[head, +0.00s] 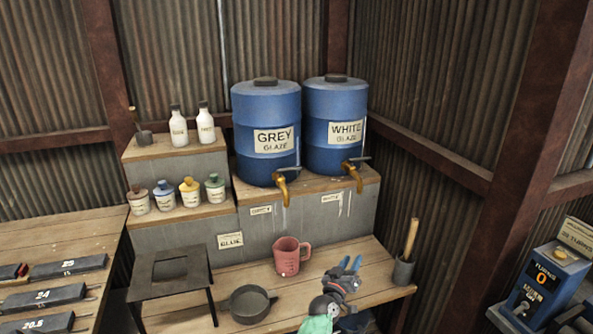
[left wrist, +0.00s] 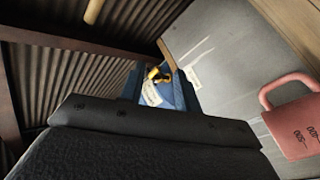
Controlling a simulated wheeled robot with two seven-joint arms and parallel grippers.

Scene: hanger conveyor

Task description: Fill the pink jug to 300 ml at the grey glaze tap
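The pink jug (head: 287,258) stands upright on the lower wooden bench, its handle to the right. It also shows at the right edge of the left wrist view (left wrist: 298,128), with 400 and 500 marks. The blue grey-glaze barrel (head: 267,135) stands on the ledge behind, its brass grey glaze tap (head: 283,188) above the jug. My left gripper (head: 350,263) is to the right of the jug, apart from it. Its two blue fingertips are spread with nothing seen between them. The jug's inside is not clear. My right gripper is out of view.
The white-glaze barrel (head: 334,130) with its tap (head: 354,175) stands to the right. A dark pot (head: 249,304) is in front of the jug, a dark stand (head: 168,275) to its left. A cup with a wooden handle (head: 403,272) stands at the bench's right end.

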